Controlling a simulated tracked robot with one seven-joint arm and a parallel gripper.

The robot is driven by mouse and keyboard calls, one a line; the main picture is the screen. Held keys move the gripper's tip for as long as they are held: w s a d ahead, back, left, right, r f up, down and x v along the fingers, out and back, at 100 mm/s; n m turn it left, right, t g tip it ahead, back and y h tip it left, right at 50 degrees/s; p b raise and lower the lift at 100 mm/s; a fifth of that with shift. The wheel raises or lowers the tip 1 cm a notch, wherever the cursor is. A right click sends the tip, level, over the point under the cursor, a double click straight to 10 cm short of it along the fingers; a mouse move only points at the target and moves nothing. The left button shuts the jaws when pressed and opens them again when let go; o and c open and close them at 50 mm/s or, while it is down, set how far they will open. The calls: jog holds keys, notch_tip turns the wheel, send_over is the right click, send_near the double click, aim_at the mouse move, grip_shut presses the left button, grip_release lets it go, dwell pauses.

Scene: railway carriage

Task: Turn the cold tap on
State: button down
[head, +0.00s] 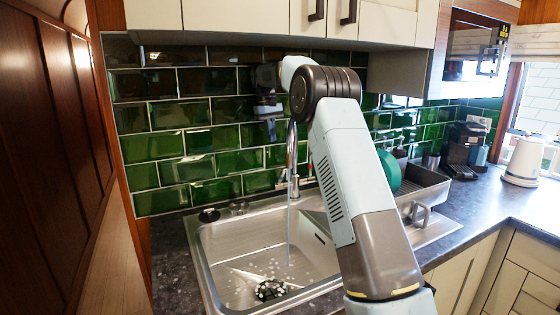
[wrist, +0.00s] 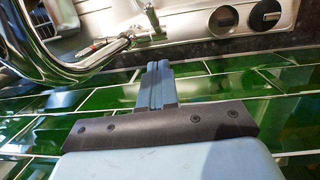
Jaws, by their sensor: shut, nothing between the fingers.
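The chrome tap (head: 292,153) stands at the back of the sink, and a thin stream of water (head: 290,225) falls from it into the basin. In the wrist view the curved spout (wrist: 62,68) is at upper left. A small chrome handle (wrist: 151,17) stands beside it; no blue mark on it is clear. A red-marked part (wrist: 90,47) lies farther left. My gripper (head: 268,108) is left of and above the tap, by the tiled wall. Its fingers are shut and empty in the wrist view (wrist: 155,66), apart from the handle.
The steel sink (head: 207,262) has two dark round fittings on its back rim. A dish rack (head: 425,188) with a green plate (head: 389,171) is at right. Green tiles (head: 150,148) close off the back, and cupboards (head: 238,15) hang above.

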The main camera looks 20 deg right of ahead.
send_near(280, 179)
jog(key=w, duration=0.3)
jog(key=shift+s+d+f, duration=0.2)
jog(key=shift+s+f, duration=0.4)
jog(key=shift+s, duration=0.25)
jog(key=shift+s+d+f, duration=0.2)
jog(key=shift+s+f, duration=0.45)
jog(key=shift+s, duration=0.2)
